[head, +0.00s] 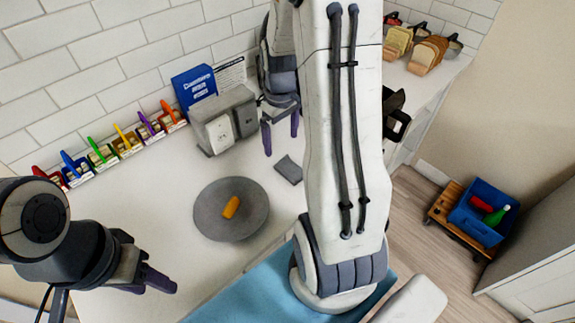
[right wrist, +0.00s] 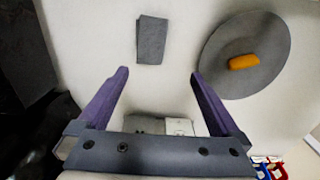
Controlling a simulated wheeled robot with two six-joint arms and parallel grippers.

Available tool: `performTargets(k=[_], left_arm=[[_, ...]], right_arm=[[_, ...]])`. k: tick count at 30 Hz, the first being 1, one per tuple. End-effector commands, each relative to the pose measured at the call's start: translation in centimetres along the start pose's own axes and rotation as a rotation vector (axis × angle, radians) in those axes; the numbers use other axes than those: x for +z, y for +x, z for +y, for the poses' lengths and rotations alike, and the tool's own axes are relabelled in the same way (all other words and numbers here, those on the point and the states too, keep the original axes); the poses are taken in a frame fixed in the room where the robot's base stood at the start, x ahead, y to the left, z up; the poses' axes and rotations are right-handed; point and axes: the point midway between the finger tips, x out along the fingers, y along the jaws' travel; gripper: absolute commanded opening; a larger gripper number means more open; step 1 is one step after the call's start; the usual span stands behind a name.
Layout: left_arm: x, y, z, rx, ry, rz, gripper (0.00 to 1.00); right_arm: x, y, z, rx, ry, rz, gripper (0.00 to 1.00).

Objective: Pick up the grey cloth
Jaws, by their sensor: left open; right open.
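The grey cloth (head: 289,170) is a small folded rectangle lying flat on the white counter, right of the grey plate, its right end close to my right arm in the head view. It also shows in the right wrist view (right wrist: 151,40), beyond the fingertips. My right gripper (head: 281,145) points down above the counter, just behind the cloth, with its purple fingers apart and nothing between them. The open fingers also show in the right wrist view (right wrist: 159,73). My left gripper (head: 158,282) is at the lower left, open and empty, away from the cloth.
A round grey plate (head: 215,226) holding an orange item (head: 231,207) is left of the cloth. A grey appliance (head: 226,122) and blue box (head: 195,84) stand by the wall. Small coloured bins (head: 103,153) line the back. A blue crate (head: 470,222) is off to the right.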

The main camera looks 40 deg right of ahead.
Motion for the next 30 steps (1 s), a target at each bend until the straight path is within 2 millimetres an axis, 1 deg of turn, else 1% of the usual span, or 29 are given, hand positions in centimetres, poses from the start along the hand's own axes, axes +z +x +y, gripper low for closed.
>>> performTargets(k=[1, 3, 5, 12, 17, 20, 24, 27, 30], left_arm=[[0.0, 0.0, 0.0, 0.000, 0.000, 0.000, 0.50], [0.0, 0.0, 0.0, 0.000, 0.000, 0.000, 0.50], [0.0, -0.1, 0.0, 0.000, 0.000, 0.000, 0.50], [0.0, -0.6, 0.0, 0.000, 0.000, 0.000, 0.50], [0.0, -0.8, 0.1, 0.000, 0.000, 0.000, 0.50], [-0.1, -1.3, 0.1, 0.000, -0.001, 0.000, 0.50], [-0.1, -2.2, 0.2, 0.000, -0.001, 0.000, 0.50], [-0.1, -2.3, 0.2, 0.000, -0.001, 0.000, 0.50], [-0.1, -2.4, 0.2, 0.000, -0.001, 0.000, 0.50]], right_arm=[[0.3, 0.5, 1.2, 0.000, 0.019, -0.003, 1.00], [0.6, 0.9, 2.1, 0.000, 0.028, -0.005, 1.00], [0.7, 1.6, 2.4, -0.001, 0.031, -0.007, 1.00], [0.7, 5.1, 2.4, -0.001, 0.031, -0.008, 1.00], [0.7, 6.2, 2.3, 0.000, 0.031, -0.005, 1.00], [0.7, 7.0, 2.2, -0.001, 0.031, -0.007, 1.00], [0.6, 8.9, 1.9, -0.003, 0.031, -0.010, 1.00], [0.6, 10.3, 2.0, -0.001, 0.032, -0.007, 1.00], [0.5, 11.1, 2.0, 0.000, 0.032, -0.005, 1.00]])
